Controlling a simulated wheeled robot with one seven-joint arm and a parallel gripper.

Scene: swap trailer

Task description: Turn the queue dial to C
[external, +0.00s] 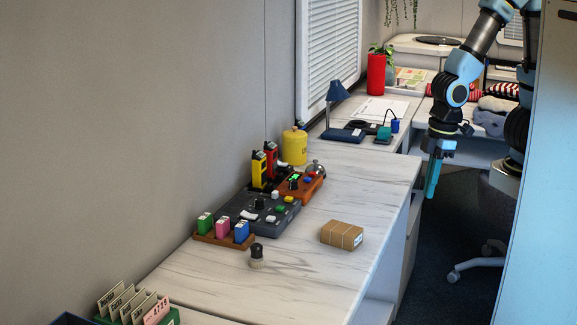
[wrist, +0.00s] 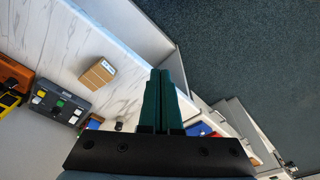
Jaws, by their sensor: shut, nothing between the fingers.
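A dark grey control panel (external: 277,219) lies on the marble-patterned counter near the wall, with a black knob (external: 259,203), several coloured buttons and white switches. An orange-brown box (external: 311,186) behind it carries a black knob (external: 294,181) and a small green display (external: 296,176). I cannot read which of the knobs is the queue dial or where it points. The grey panel also shows at the left of the wrist view (wrist: 62,95). My gripper (external: 431,191) is shut and empty, pointing down beyond the counter's right edge, well away from the panel. Its closed fingers show in the wrist view (wrist: 162,88).
A cardboard box (external: 342,235) and a dark-topped stamp (external: 257,258) stand on the counter before the panel. Yellow and red handhelds (external: 258,170), a silver bell (external: 316,169) and a yellow canister (external: 294,147) crowd behind it. The counter's right side is clear.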

